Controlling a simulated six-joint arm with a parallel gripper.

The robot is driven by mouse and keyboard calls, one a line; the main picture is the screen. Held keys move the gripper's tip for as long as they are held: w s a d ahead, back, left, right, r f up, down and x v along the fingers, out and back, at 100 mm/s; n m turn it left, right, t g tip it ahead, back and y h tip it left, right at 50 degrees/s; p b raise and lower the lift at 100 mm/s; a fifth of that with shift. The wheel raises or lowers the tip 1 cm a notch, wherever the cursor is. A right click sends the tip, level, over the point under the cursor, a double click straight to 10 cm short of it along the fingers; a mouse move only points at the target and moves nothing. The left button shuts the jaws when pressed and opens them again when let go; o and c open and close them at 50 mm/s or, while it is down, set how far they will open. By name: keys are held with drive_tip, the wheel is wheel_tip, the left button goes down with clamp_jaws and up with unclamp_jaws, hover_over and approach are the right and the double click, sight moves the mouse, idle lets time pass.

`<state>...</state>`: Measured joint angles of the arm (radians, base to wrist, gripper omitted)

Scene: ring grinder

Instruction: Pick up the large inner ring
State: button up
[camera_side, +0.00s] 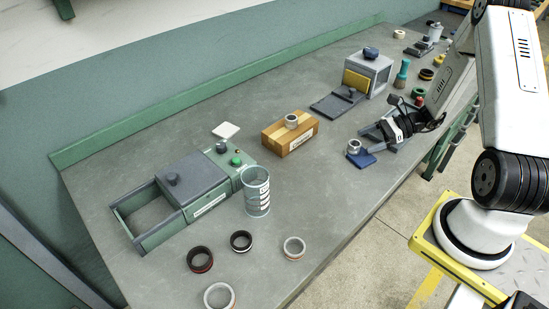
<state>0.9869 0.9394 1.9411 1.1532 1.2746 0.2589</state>
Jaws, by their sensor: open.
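Several rings lie on the grey bench. A large silver ring (219,296) lies at the front edge, partly cut off by the frame, and a smaller silver ring (293,248) lies to its right. A dark ring with a red band (200,260) and another dark ring (241,241) lie behind them. I cannot tell which is the large inner ring. My gripper (374,133) is open, low over the bench near the blue pad, apart from the front rings.
A green and grey machine (195,182) with an open frame stands at left. A clear cylinder (257,192) stands beside it. A grey box (368,72) with a yellow panel, a brush (402,73) and small parts are at the back.

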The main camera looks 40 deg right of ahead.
sight(350, 146)
drive_tip(key=shift+x, duration=2.35)
clamp_jaws()
drive_tip(key=shift+r, duration=0.1)
wheel_tip(350, 146, up, 10)
